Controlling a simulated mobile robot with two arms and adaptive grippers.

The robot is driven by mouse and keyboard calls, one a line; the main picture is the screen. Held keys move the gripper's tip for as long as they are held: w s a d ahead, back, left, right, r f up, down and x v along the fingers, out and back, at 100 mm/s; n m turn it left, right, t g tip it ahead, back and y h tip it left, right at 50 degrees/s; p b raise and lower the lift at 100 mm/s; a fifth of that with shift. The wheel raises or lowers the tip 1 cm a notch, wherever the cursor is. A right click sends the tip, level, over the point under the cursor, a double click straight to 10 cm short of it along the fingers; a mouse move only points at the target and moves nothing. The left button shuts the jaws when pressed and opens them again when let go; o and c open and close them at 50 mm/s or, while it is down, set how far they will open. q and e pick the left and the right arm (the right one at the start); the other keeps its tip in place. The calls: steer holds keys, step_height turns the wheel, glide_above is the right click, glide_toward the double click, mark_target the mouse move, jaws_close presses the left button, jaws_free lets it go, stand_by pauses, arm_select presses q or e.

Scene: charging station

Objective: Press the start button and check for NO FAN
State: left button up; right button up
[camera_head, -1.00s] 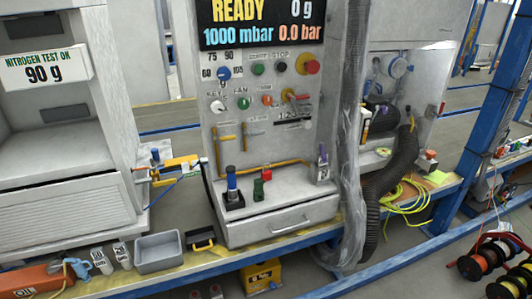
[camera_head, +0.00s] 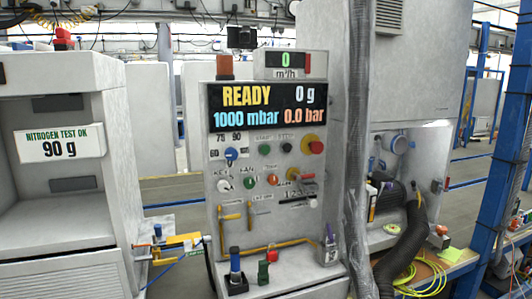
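The charging station's control panel (camera_head: 225,205) stands in the middle of the head view. Its display (camera_head: 267,107) reads READY, 0 g, 1000 mbar and 0.0 bar. Below it are a green start button (camera_head: 264,149), a black stop button (camera_head: 286,147) and a red emergency knob (camera_head: 314,147) on yellow. A green knob (camera_head: 249,182) sits under the FAN label. A small meter (camera_head: 288,65) on top reads 0 m³/h. No NO FAN text shows on the display. Neither of my grippers is in view.
A grey cabinet (camera_head: 110,190) at the left bears a sign reading NITROGEN TEST OK, 90 g. A wrapped vertical hose (camera_head: 357,150) runs right of the panel. A thick black hose (camera_head: 408,250) and a blue post (camera_head: 498,130) stand further right.

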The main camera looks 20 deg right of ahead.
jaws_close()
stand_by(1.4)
